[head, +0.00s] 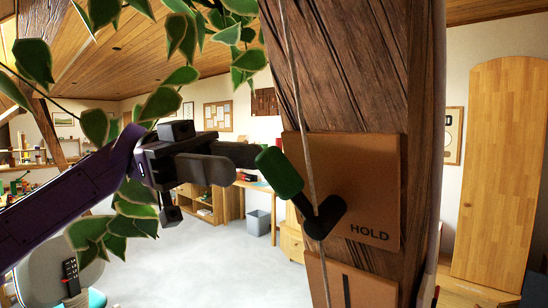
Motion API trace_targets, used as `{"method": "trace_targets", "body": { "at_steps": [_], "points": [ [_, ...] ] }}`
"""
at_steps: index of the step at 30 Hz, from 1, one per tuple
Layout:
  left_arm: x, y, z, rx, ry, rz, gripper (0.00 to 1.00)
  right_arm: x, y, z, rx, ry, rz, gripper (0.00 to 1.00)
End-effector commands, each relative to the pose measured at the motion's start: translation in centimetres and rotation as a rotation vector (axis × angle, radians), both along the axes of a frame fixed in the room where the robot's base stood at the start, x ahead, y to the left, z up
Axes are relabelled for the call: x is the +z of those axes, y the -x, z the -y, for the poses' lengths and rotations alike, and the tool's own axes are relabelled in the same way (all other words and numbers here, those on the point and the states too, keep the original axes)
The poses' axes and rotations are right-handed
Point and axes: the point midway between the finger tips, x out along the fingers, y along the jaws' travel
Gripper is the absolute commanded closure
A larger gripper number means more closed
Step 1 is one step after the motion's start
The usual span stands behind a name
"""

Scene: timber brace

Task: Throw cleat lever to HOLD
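The cleat lever has a green handle (279,172) and a black arm that runs down and right to a dark pivot (325,215). It sits on a brown plate (365,180) fixed to the timber post. The handle tilts up and to the left. The word HOLD (370,233) is at the plate's lower right, right of the pivot. My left gripper (246,160) comes in from the left, its dark fingertips at or just short of the handle. I cannot tell whether they touch it, or how far they are apart. My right gripper is not in view.
The thick timber post (350,70) fills the right centre. A thin rope (291,65) runs down it past the lever. A second plate (355,285) is below. Leafy branches (160,102) hang around my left arm. The pale floor (215,260) is open behind.

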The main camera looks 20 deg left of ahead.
Motion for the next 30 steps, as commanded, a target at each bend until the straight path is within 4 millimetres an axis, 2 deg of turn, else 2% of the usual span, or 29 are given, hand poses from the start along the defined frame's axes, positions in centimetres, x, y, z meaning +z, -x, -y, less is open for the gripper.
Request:
{"method": "trace_targets", "body": {
  "at_steps": [3,7,12,18,20,22,30],
  "points": [
    [0.3,0.6,2.6,-0.001,-0.004,-0.001,0.61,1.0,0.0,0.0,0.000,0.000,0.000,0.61],
    [0.2,1.0,4.7,-0.001,-0.002,-0.001,0.61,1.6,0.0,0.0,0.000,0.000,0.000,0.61],
    [0.0,1.2,5.8,0.002,-0.001,-0.002,0.61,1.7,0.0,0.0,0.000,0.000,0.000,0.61],
    [0.0,1.2,5.8,0.003,0.000,-0.002,0.61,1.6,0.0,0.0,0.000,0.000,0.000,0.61],
    [0.0,1.2,5.8,0.003,0.000,-0.002,0.77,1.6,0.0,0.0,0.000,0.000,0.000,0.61],
    [0.0,1.2,5.8,0.002,-0.001,-0.002,1.00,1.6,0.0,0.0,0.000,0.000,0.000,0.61],
    [0.2,1.1,6.0,0.002,-0.015,0.003,1.00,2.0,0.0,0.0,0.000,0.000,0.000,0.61]
  ]
}}
